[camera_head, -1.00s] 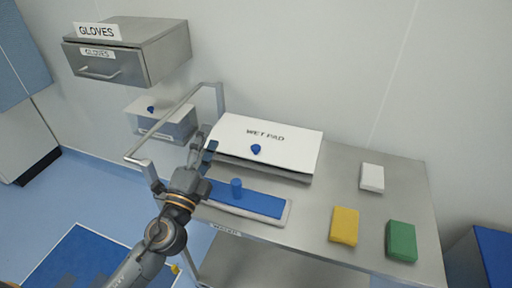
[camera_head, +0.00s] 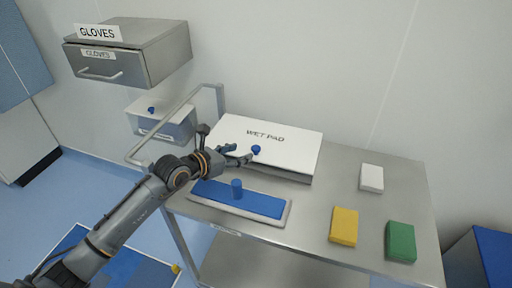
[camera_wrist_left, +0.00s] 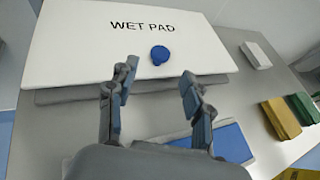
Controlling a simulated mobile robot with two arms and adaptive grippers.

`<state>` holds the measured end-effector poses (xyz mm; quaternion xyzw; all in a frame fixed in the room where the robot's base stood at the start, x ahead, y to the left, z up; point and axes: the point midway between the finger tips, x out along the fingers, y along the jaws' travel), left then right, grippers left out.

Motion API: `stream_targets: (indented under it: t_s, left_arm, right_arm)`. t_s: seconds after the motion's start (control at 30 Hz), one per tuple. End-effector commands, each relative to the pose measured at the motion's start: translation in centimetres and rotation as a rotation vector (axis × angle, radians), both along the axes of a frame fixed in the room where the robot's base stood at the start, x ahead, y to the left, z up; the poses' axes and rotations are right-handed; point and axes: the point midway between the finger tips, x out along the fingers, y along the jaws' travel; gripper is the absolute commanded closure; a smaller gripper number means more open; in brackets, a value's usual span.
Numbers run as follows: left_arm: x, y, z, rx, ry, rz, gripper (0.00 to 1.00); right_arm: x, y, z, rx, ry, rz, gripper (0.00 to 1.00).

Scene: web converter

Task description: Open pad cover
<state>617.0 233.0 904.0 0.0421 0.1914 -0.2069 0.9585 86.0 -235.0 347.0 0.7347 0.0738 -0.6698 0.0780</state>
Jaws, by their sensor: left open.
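The white pad cover (camera_head: 290,142), lettered WET PAD, lies closed on a grey box on the steel cart. A blue knob (camera_head: 256,149) sits near its front edge. My left gripper (camera_head: 242,154) is open beside the knob, just to its left in the head view. In the left wrist view the open fingers (camera_wrist_left: 155,88) point toward the cover, and the knob (camera_wrist_left: 160,55) shows beyond the fingertips, with no contact seen. My right gripper is not in view.
White (camera_head: 372,178), yellow (camera_head: 344,226) and green (camera_head: 401,241) blocks lie on the right of the cart. The cart's handle rail (camera_head: 165,122) is behind my left arm.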

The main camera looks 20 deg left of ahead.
Motion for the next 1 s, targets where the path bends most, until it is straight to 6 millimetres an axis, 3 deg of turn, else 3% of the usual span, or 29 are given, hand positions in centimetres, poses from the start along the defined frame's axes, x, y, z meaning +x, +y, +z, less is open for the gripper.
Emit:
stream_targets:
  t_s: [0.2,0.4,0.87,1.0]
  left_arm:
    - [4.0,-1.9,-1.6,-0.003,-0.002,0.0,0.5]
    - [6.3,-3.0,-2.8,-0.003,-0.001,-0.001,0.5]
    - [7.4,-3.5,-3.3,-0.003,-0.002,-0.001,0.5]
    - [7.4,-3.5,-3.3,-0.002,-0.001,-0.001,0.74]
  right_arm:
    - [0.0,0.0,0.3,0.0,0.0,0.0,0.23]
    - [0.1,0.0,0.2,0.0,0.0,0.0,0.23]
    - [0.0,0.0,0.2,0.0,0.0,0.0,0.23]
    - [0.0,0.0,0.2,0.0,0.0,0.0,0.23]
